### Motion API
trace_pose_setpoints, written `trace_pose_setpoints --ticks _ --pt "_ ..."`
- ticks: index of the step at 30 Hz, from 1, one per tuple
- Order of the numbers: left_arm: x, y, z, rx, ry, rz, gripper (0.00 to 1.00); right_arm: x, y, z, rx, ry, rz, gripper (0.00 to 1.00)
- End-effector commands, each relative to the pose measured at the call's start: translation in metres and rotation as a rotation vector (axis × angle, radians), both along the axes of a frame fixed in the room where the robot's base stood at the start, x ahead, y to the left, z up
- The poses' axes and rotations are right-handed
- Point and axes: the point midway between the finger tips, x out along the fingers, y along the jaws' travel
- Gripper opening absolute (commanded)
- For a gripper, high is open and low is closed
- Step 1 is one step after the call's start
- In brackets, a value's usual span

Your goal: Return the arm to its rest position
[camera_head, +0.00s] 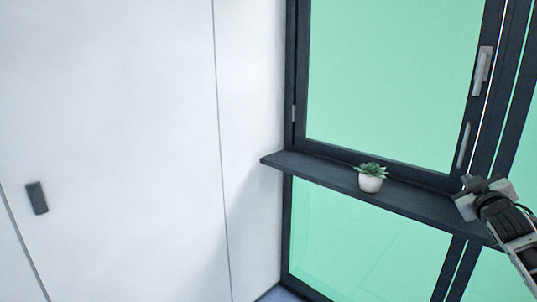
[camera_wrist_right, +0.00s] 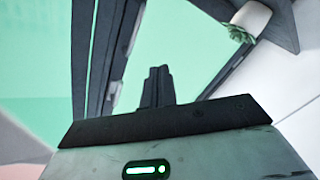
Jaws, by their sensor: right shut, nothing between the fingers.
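My right gripper (camera_head: 470,190) is at the right edge of the head view, in front of the right part of the dark window ledge (camera_head: 420,204). Its arm comes in from the lower right. In the right wrist view its fingers (camera_wrist_right: 158,86) are together, with nothing between them. A small succulent in a white pot (camera_head: 370,181) stands upright on the ledge, left of the gripper and apart from it. The plant also shows at the top right of the right wrist view (camera_wrist_right: 243,28). My left gripper is not in view.
A dark-framed window with green panes (camera_head: 395,75) rises behind the ledge. A handle (camera_head: 482,66) sits on its right frame. A white panelled wall (camera_head: 110,130) with a small dark handle (camera_head: 37,198) fills the left. The space before that wall looks clear.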

Motion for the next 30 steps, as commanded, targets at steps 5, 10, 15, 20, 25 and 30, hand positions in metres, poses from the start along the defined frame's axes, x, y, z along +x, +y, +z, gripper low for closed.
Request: trace_pose_setpoints --ticks 5,10,15,20,25,30 --pt "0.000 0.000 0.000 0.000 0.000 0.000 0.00 -0.011 0.054 -0.074 0.061 0.080 0.090 0.00" --pt "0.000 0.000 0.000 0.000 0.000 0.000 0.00 -0.042 0.113 -0.153 0.130 0.183 0.175 0.00" --pt "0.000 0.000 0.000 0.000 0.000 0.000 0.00 -0.103 0.186 -0.238 0.242 0.307 0.263 0.00" --pt "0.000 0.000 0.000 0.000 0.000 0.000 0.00 -0.184 0.254 -0.301 0.383 0.422 0.320 0.00" --pt "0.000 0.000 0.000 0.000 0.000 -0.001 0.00 -0.273 0.313 -0.335 0.544 0.526 0.338 0.00" --pt "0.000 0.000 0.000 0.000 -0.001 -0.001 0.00 -0.331 0.345 -0.343 0.657 0.585 0.322 0.00"
